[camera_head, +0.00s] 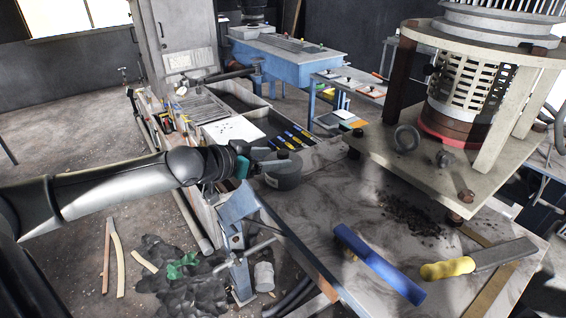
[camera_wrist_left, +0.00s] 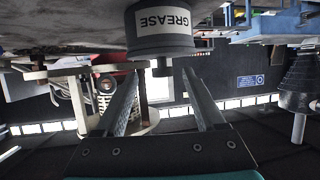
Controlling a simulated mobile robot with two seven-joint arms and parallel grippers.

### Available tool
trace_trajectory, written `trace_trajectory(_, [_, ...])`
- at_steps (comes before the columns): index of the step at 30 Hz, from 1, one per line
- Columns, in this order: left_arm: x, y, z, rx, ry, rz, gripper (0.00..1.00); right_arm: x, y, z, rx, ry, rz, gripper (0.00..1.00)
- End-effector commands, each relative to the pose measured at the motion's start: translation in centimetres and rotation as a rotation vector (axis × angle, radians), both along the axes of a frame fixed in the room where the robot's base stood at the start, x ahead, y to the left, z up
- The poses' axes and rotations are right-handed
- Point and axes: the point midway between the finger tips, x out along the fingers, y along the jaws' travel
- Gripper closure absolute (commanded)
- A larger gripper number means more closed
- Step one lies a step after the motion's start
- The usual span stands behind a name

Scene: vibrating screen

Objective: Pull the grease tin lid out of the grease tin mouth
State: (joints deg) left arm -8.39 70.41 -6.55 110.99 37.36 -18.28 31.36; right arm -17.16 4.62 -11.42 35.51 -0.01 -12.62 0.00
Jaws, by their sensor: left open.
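The dark grey grease tin (camera_head: 284,180) stands upright on the table, left of the big sieve machine. Its lid (camera_head: 283,163) sits on top with a small dark knob. In the left wrist view the picture is upside down; the tin (camera_wrist_left: 163,38) shows its white "GREASE" label, with the lid side facing down. My left gripper (camera_wrist_left: 160,73) is open, its two fingers apart and pointing at the lid's knob. I cannot tell whether they reach around it. In the head view my left gripper (camera_head: 258,163) is just left of the tin. My right gripper is not in view.
A blue bar (camera_head: 378,262) and a yellow-handled tool (camera_head: 447,269) lie on the table front. A tray of screwdrivers (camera_head: 283,137) is behind the tin. Bare tabletop lies right of the tin.

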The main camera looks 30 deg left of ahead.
Motion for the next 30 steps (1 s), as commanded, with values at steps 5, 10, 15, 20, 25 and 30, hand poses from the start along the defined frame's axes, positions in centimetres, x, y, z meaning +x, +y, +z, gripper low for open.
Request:
trace_trajectory(5, [1.1, -0.1, 0.0, -0.002, -0.004, 0.000, 0.29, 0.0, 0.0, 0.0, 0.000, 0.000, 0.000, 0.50])
trace_trajectory(10, [2.1, -0.1, -0.2, -0.001, -0.003, 0.001, 0.29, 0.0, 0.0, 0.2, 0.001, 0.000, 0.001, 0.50])
trace_trajectory(15, [3.3, -0.4, -0.7, -0.001, -0.003, 0.001, 0.29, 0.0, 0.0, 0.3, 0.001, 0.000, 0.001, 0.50])
trace_trajectory(20, [4.0, -0.6, -1.1, 0.000, -0.002, 0.000, 0.29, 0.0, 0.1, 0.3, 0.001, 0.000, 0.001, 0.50])
trace_trajectory(25, [4.2, -0.7, -1.3, 0.001, 0.001, 0.000, 0.29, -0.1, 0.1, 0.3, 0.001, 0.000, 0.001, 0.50])
trace_trajectory(30, [4.2, -0.7, -1.3, 0.001, 0.001, -0.001, 0.29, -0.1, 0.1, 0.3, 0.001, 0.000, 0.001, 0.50])
